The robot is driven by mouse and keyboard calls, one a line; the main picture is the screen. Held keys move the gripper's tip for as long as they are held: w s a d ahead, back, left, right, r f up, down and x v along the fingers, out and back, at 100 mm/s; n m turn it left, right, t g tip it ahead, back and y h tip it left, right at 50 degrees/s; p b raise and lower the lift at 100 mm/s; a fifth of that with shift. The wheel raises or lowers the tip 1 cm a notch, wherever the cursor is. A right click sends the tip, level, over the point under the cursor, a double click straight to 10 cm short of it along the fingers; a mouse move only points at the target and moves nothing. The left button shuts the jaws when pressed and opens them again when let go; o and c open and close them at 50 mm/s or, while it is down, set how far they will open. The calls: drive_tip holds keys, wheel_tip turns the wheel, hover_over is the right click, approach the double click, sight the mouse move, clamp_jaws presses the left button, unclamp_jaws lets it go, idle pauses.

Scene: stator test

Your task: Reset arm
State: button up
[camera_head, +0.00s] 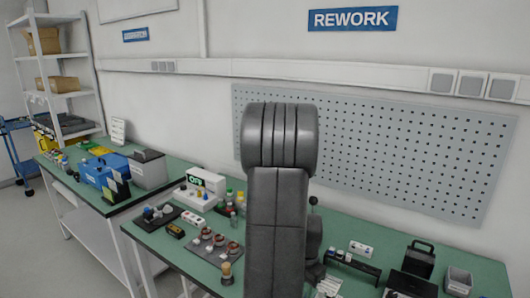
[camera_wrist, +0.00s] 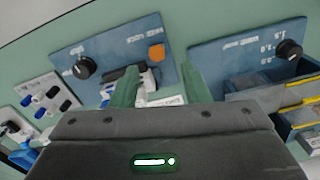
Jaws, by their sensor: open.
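My arm (camera_head: 277,215) stands upright in the middle of the head view, its dark grey links rising in front of the workbench and the pegboard. My gripper does not show there. In the wrist view, my gripper (camera_wrist: 158,76) shows two green fingers spread apart with nothing held between them. Beyond the fingers lies a blue panel (camera_wrist: 110,52) with a black knob and an orange patch. A small black and white object (camera_wrist: 148,78) shows in the gap, apparently beyond the fingertips. I cannot tell how far it is from them.
The green workbench (camera_head: 180,252) bears a tray of copper-coloured parts (camera_head: 213,247), a white unit with a green display (camera_head: 206,184) and a black case (camera_head: 419,258). A second bench with a blue box (camera_head: 100,170) stands left. A pegboard (camera_head: 400,150) is behind. Open floor shows far left.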

wheel_tip(320, 180, down, 6)
drive_tip(key=shift+r, duration=0.2)
drive_tip(key=shift+s+d+f+p, duration=0.15)
drive_tip(key=shift+s+d+p, duration=0.15)
drive_tip(key=shift+d+p, duration=0.15)
drive_tip(key=shift+s, duration=0.1)
